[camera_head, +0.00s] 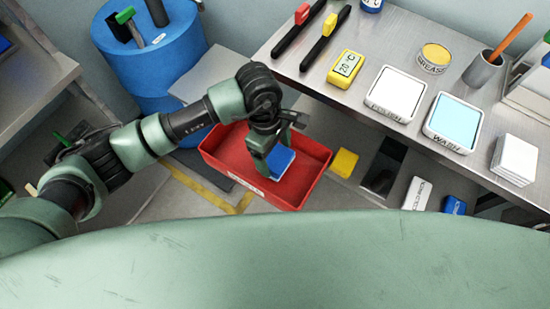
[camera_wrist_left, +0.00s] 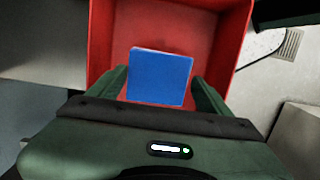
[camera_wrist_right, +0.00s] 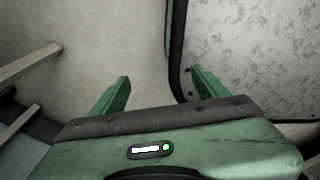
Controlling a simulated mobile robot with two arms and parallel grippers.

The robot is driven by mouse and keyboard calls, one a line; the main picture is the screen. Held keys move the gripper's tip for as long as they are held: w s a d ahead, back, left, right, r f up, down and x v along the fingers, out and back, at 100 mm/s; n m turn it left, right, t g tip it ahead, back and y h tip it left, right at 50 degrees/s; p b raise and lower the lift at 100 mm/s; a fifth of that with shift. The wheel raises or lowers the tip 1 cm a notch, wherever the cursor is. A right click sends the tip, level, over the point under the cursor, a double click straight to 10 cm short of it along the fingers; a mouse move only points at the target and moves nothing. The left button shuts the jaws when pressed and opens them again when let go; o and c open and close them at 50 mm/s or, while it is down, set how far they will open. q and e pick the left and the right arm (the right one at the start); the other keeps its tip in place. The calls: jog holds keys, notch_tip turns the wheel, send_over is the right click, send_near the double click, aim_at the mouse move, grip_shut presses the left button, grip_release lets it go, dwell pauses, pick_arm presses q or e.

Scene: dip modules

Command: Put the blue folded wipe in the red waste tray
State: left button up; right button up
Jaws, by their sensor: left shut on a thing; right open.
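The blue folded wipe (camera_head: 280,160) is held in my left gripper (camera_head: 268,150) over the red waste tray (camera_head: 225,163). In the left wrist view the wipe (camera_wrist_left: 160,77) sits between the two fingers of the left gripper (camera_wrist_left: 160,88), which are shut on it, with the red tray's wall (camera_wrist_left: 235,45) around and beyond it. I cannot tell whether the wipe touches the tray floor. My right gripper (camera_wrist_right: 155,88) shows only in the right wrist view, open and empty above a pale floor.
A metal bench on the right carries a white-topped dish (camera_head: 397,93), a light-blue wash dish (camera_head: 455,120), a yellow timer (camera_head: 345,68) and a stack of white wipes (camera_head: 514,158). A blue drum (camera_head: 155,60) stands behind the tray. A yellow block (camera_head: 344,163) lies right of the tray.

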aim_at(274, 157)
pick_arm(q)
notch_tip(274, 157, down, 4)
jog(key=shift+f, duration=0.25)
pick_arm(e)
jog(key=shift+s+d, duration=0.1)
jog(key=shift+s, duration=0.55)
pick_arm(q)
jog(key=o, duration=1.2)
jog(key=shift+c, duration=0.2)
jog(key=r, duration=0.4)
jog(key=a+r, duration=0.1)
jog(key=r, duration=0.3)
jog(key=w+r, duration=0.1)
jog(key=r, duration=0.3)
jog(key=shift+w+a+b, duration=0.1)
jog(key=shift+a+b, duration=0.1)
jog(key=shift+b, duration=0.1)
pick_arm(e)
jog(key=shift+w+f, duration=0.2)
jog(key=shift+f, duration=0.15)
pick_arm(q)
jog(key=shift+f, duration=0.1)
